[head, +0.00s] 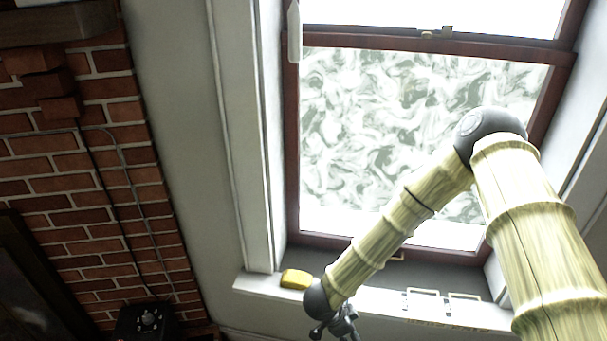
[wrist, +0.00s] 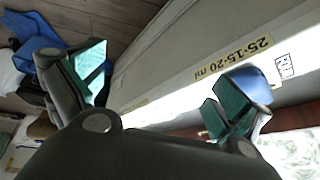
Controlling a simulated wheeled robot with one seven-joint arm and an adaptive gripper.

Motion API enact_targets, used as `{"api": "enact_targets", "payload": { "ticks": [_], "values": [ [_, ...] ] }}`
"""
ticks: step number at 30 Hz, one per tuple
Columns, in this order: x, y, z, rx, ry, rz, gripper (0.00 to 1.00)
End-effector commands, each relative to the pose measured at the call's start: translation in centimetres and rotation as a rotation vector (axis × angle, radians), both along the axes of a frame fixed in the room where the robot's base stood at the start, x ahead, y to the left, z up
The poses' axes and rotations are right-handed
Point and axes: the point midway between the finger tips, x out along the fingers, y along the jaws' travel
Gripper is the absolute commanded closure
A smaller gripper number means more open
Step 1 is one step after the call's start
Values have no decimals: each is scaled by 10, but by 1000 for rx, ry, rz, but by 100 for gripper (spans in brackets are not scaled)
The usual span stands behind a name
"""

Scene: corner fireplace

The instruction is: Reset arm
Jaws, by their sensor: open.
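My arm, with a bamboo-like pattern, reaches across the right of the head view and bends down toward the window sill. My gripper (head: 342,324) hangs at its end in front of the sill and is partly cut off by the lower edge. In the wrist view my gripper (wrist: 165,90) has its two green-padded fingers wide apart, with nothing held between them. A blue rounded patch shows behind the right finger; I cannot tell what it is.
A yellow block (head: 295,279) lies on the white window sill (head: 375,300), left of my gripper. The window (head: 400,130) is behind my arm. A brick wall (head: 100,190) is at left, with a dark device (head: 148,319) below. Blue cloth (wrist: 28,27) shows in the wrist view.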

Motion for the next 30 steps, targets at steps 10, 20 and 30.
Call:
{"api": "enact_targets", "payload": {
  "ticks": [10,20,30],
  "values": [
    [-80,-40,-63,19,79,536,0],
    [-195,-74,-86,132,272,1013,0],
    [-276,-95,-78,243,422,1266,0]
  ]
}}
